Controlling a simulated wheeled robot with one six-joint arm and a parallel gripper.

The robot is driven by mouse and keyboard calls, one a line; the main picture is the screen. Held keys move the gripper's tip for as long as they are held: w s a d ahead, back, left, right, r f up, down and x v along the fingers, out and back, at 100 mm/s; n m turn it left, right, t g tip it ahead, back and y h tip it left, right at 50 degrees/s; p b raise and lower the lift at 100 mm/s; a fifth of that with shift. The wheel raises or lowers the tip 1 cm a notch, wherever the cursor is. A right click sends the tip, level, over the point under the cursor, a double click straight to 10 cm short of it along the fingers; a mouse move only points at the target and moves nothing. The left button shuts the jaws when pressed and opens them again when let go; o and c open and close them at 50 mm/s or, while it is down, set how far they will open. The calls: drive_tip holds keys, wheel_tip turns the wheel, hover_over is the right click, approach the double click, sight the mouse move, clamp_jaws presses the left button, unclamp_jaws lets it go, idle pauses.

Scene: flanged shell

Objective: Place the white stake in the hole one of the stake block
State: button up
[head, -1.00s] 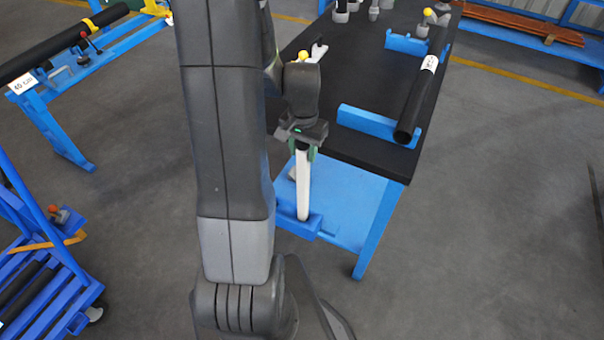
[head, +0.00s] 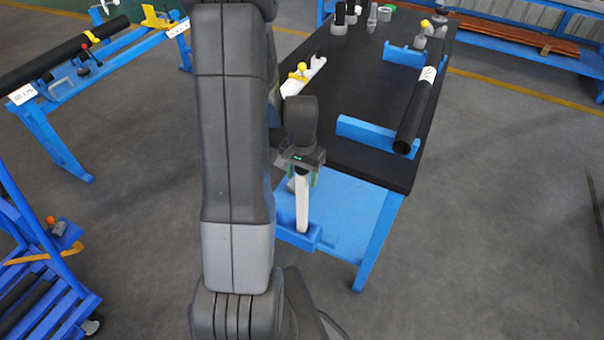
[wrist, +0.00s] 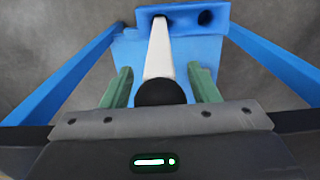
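The white stake (head: 302,205) stands upright under my gripper (head: 303,177), its lower end at the blue stake block (head: 285,237). In the wrist view the white stake (wrist: 160,52) runs to the left hole of the stake block (wrist: 184,24) and seems to be in it. The right hole (wrist: 206,18) is empty. The stake's black top (wrist: 160,93) lies between the green fingers of my gripper (wrist: 162,88). A gap shows on both sides, so the gripper is open around the top. How deep the stake sits is hidden.
The black-topped table (head: 375,110) rises beside the arm, with a blue bracket (head: 372,133) and a black pipe (head: 415,115) at its edge. The blue lower shelf (head: 345,210) carries the block. A blue cart (head: 45,285) stands at left. Grey floor is clear at right.

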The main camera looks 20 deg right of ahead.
drive_tip(key=shift+o, duration=0.2)
drive_tip(key=shift+r, duration=0.1)
wheel_tip(320, 180, up, 12)
drive_tip(key=shift+r+p, duration=0.1)
drive_tip(key=shift+p, duration=0.4)
wheel_tip(320, 180, down, 12)
drive_tip(key=shift+f+b, duration=0.15)
drive_tip(key=shift+b, duration=0.3)
drive_tip(key=shift+w+r, duration=0.1)
drive_tip(key=shift+r, duration=1.2)
